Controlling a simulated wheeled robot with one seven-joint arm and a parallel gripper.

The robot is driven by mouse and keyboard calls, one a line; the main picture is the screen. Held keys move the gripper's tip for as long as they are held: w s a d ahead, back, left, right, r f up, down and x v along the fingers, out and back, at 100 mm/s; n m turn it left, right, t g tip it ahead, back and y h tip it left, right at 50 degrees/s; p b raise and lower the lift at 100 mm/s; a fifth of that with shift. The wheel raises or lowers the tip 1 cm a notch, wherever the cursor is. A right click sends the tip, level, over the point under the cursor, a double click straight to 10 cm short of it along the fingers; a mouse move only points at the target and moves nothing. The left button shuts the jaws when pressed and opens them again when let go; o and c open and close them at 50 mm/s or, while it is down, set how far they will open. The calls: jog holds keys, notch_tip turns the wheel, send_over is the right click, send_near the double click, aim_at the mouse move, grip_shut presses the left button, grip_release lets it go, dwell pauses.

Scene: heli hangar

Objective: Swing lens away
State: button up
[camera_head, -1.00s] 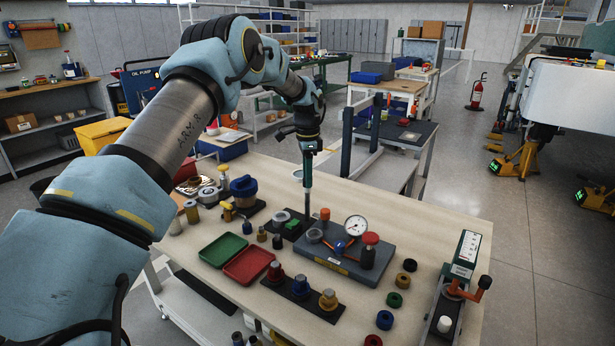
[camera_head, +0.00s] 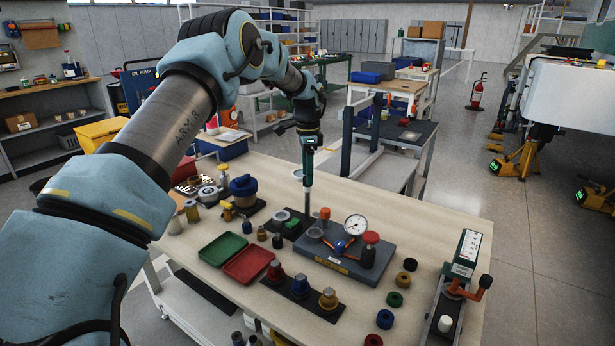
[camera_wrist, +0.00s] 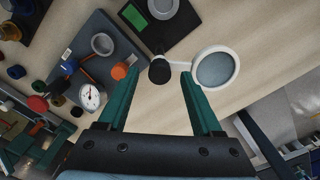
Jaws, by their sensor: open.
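The lens (camera_wrist: 216,68) is a round disc with a white rim at right of centre in the wrist view. A thin white arm joins it to a black knob (camera_wrist: 159,71). In the head view only a pale part of the lens rim (camera_head: 297,173) shows beside my gripper. The knob is beside a black base plate (camera_wrist: 148,28) with a green patch and a grey ring (camera_wrist: 163,8). My gripper (camera_wrist: 159,76) is open, its green fingers on either side of the knob with gaps showing. In the head view my gripper (camera_head: 308,184) points down over the bench; contact is hidden.
A grey block (camera_head: 343,250) with a dial gauge (camera_head: 356,227) and a red-topped post stands to the right. A green tray (camera_head: 223,249), a red tray (camera_head: 249,264) and several knobs lie in front. The bench (camera_head: 425,225) is bare at the back right.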

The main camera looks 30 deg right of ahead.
notch_tip(320, 180, up, 9)
jog(key=b, duration=0.1)
jog(key=shift+r+b, duration=0.2)
jog(key=shift+b, duration=0.2)
jog(key=s+a+n, duration=0.3)
jog(key=a+n, duration=0.8)
jog(key=a, duration=1.7)
jog(key=s+a+f+n, duration=0.2)
jog(key=s+a+n, duration=0.2)
jog(key=s+a, duration=0.4)
jog(key=s+a+f+n+t, duration=0.1)
jog(key=s+a+f+n, duration=0.1)
jog(key=s+a+n, duration=0.3)
jog(key=s+a, duration=0.3)
jog(key=a, duration=0.1)
jog(key=shift+s+a+f+t, duration=0.2)
jog(key=shift+s+f+t, duration=0.1)
jog(key=shift+s+f, duration=0.05)
jog(key=shift+c, duration=0.3)
